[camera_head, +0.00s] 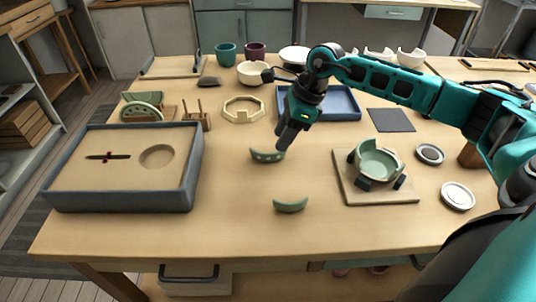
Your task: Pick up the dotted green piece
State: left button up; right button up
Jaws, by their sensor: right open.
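The dotted green piece (265,156) is a small curved shard with a row of light dots, lying on the wooden table near its middle. My right gripper (284,140) is open, pointing down just above and beside the right end of this piece. Its fingers overlap that end in the picture; I cannot tell whether they touch it. A plain green shard (290,205) lies nearer the front edge. My left gripper is not in view.
A partly built green bowl (380,163) sits in a clamp on a square board (402,194) at right. A sand-filled tray (121,206) stands at left. A blue tray (345,103) lies behind my gripper. Small round dishes (458,196) lie at far right. The front middle is mostly clear.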

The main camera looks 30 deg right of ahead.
aim_at(270, 153)
jog(key=x, duration=0.5)
jog(key=shift+w+a+f, duration=0.15)
jog(key=shift+a+f, duration=0.1)
jog(key=shift+a, duration=0.3)
grip_shut()
